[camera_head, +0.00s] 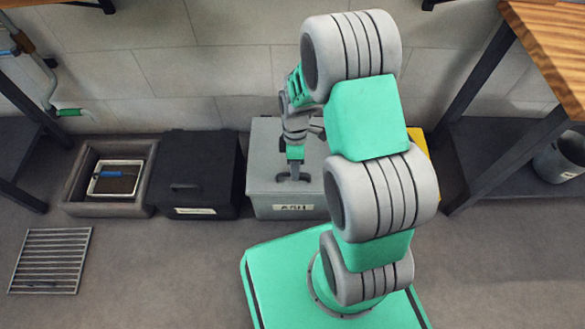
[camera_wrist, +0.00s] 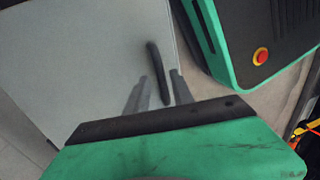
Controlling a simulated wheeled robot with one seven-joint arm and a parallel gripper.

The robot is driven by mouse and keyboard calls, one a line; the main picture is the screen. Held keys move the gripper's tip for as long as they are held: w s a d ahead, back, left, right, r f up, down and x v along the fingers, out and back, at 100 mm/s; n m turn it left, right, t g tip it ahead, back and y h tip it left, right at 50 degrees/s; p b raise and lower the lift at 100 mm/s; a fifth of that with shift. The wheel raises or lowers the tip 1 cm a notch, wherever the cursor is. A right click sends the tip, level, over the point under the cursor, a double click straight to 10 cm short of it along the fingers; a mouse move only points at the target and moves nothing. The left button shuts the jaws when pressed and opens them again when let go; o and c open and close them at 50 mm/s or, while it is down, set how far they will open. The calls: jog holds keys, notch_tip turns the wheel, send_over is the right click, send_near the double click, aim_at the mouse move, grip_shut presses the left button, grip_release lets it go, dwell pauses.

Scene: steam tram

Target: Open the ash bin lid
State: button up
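The grey ash bin (camera_head: 262,205), marked "ASH", stands on the floor against the wall. Its flat grey lid (camera_head: 264,150) is shut and fills the left of the wrist view (camera_wrist: 80,50). A dark bar handle (camera_wrist: 154,62) is on the lid. My gripper (camera_head: 294,168) points down over the lid at the handle. In the wrist view, my gripper's two fingers (camera_wrist: 159,75) are apart, with the near end of the handle between them and gaps visible on both sides. Whether the fingertips reach down to the lid is unclear. My arm hides the bin's right part in the head view.
A black box (camera_head: 195,175) stands close to the bin's left, then a stone-rimmed basin (camera_head: 80,185) holding a tray. A yellow thing (camera_head: 419,155) shows behind my arm at right. A wooden-topped table (camera_head: 550,45) is farther right. A floor grate (camera_head: 50,260) lies at left.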

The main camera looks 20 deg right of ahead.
grip_shut()
jog(key=shift+w+d+r, duration=0.1)
jog(key=shift+w, duration=0.15)
dwell(0.8)
